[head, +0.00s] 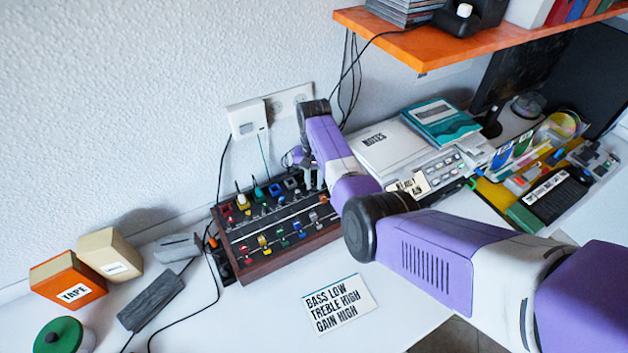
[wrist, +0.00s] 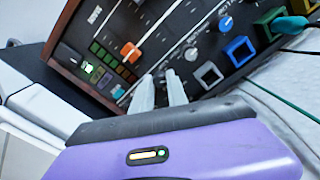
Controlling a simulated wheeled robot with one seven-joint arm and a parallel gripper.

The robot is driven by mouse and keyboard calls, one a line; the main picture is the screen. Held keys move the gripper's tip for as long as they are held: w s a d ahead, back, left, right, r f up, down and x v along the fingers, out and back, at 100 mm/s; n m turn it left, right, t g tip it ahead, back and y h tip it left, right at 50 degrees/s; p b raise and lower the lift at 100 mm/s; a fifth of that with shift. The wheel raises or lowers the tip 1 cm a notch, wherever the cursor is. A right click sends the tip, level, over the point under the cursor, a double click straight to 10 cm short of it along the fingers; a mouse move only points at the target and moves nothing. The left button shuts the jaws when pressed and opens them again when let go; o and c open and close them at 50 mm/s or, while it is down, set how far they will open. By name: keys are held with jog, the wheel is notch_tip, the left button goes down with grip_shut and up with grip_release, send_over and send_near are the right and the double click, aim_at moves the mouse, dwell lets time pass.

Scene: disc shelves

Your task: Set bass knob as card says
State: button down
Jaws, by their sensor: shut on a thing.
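The card (head: 338,303) lies flat on the white desk in front of the mixer and reads "BASS LOW, TREBLE HIGH, GAIN HIGH". The mixer (head: 272,232) is a dark panel with wooden sides, coloured sockets, knobs and sliders. My gripper (head: 313,180) is at its back right end. In the wrist view its two pale fingers (wrist: 160,88) reach down to the panel and are shut on a small knob, mostly hidden between them. A white knob (wrist: 191,53) and a blue knob (wrist: 225,24) are beside it in a row. I cannot read the held knob's label.
Cables run from the mixer's sockets and the wall outlet (head: 248,119). An orange tape box (head: 66,282) and a beige box (head: 109,256) stand at left. Notes (head: 387,148) and office items crowd the right. An orange shelf (head: 430,48) hangs above. The front desk is clear around the card.

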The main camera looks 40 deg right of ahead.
aim_at(314, 184)
jog(key=n, duration=0.4)
jog(key=shift+n+p, duration=0.35)
jog(key=shift+n, duration=1.55)
jog(key=c, duration=1.3)
grip_release()
jog(key=shift+r, duration=0.15)
notch_tip(314, 184, up, 8)
jog(key=shift+f, duration=0.2)
